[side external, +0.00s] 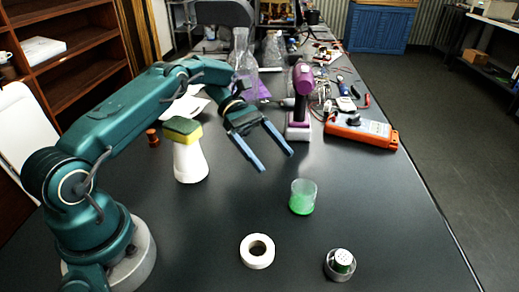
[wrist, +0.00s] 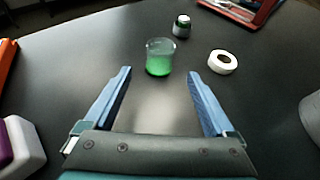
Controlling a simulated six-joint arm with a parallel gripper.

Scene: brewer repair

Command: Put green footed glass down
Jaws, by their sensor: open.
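The green footed glass (side external: 303,197) stands upright on the dark table. It is clear at the top and green in its lower part. In the wrist view the glass (wrist: 159,57) is ahead of the fingertips, between their lines and apart from them. My gripper (side external: 278,162) is open and empty, above the table and up and left of the glass in the side view. Both blue fingers of my gripper (wrist: 160,72) show spread wide in the wrist view, with nothing between them.
A white tape roll (side external: 257,251) and a small shaker-like jar (side external: 340,264) are near the glass. A white bottle with a sponge (side external: 190,160) stands left. A purple-and-white tool (side external: 300,100) and an orange device (side external: 361,131) are behind. The table right of the glass is clear.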

